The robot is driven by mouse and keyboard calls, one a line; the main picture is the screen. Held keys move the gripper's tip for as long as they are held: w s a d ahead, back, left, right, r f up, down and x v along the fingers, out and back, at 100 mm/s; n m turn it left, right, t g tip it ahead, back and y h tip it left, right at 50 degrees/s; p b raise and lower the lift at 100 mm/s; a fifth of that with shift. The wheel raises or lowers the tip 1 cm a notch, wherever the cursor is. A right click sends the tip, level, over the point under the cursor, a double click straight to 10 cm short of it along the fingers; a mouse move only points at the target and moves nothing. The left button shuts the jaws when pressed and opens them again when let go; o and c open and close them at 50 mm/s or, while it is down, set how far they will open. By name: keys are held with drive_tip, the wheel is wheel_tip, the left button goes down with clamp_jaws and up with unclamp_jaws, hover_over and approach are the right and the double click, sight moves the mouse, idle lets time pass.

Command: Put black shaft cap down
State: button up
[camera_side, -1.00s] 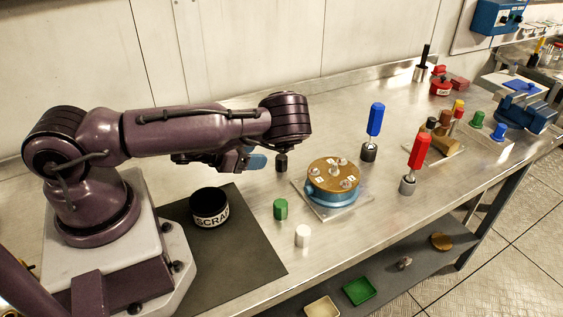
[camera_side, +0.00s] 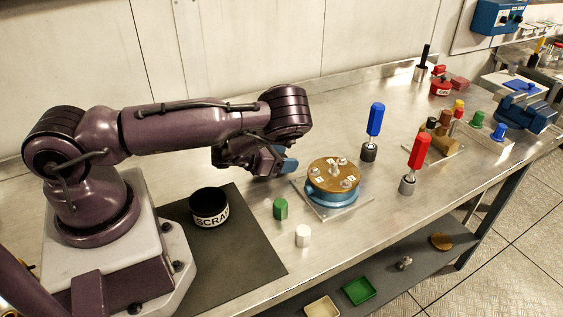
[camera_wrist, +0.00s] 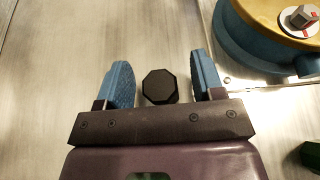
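The black shaft cap (camera_wrist: 160,86) shows in the wrist view as a dark eight-sided top between my gripper's two blue fingers. There is a visible gap on each side of it. My gripper (camera_wrist: 161,62) is open around the cap. In the side view my gripper (camera_side: 280,166) is low over the bench, left of the blue and brass round housing (camera_side: 332,192). There the cap is hidden behind the fingers. Whether it rests on the bench cannot be told for certain.
A green cap (camera_side: 281,209) and a white cap (camera_side: 303,236) stand in front. The black SCRAP bin (camera_side: 210,206) stands on a dark mat (camera_side: 240,262) to the left. Blue (camera_side: 375,120) and red (camera_side: 419,151) handled tools stand right of the housing.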

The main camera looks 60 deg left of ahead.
sight(283, 156)
drive_tip(key=c, duration=1)
wheel_tip(283, 156, up, 10)
